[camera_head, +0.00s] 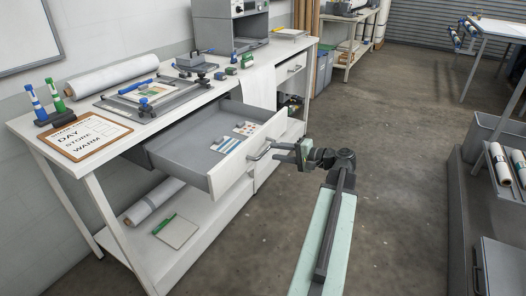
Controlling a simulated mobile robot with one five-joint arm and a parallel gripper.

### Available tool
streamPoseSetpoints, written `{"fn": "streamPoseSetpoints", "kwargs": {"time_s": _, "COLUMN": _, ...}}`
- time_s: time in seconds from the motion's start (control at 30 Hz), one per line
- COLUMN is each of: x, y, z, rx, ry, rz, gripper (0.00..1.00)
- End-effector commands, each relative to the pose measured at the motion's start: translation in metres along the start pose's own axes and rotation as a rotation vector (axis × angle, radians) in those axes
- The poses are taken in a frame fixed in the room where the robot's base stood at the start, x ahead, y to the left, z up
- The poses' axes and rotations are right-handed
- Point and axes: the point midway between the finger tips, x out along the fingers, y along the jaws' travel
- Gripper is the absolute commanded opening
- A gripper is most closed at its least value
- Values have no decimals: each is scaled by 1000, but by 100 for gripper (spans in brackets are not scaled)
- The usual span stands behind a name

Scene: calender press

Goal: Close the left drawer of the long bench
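The long white bench (95,171) stands along the wall on the left. Its left drawer (190,150) is pulled well out, showing a grey inside with a blue-striped card and a dotted card near its front. The drawer's white front (232,172) carries a metal bar handle (260,153). My gripper (280,151) is just right of this handle, with its fingers pointing left at it. I cannot tell whether the fingers touch the handle or how far apart they are.
A white cloth (258,85) hangs over the bench edge between the drawers. A dark unit with a grey bin (490,130) stands at the right. The concrete floor (400,130) between is clear.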

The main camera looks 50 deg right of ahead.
Motion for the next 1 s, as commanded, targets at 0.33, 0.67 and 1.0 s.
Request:
{"fn": "streamPoseSetpoints", "kwargs": {"time_s": 0.33, "x": 54, "y": 0, "z": 4, "rx": -2, "ry": -8, "rz": 1, "gripper": 34}}
{"fn": "streamPoseSetpoints", "kwargs": {"time_s": 0.67, "x": 56, "y": -1, "z": 5, "rx": -2, "ry": -9, "rz": 1, "gripper": 15}}
{"fn": "streamPoseSetpoints", "kwargs": {"time_s": 1.0, "x": 56, "y": -1, "z": 5, "rx": -2, "ry": -10, "rz": 1, "gripper": 0}}
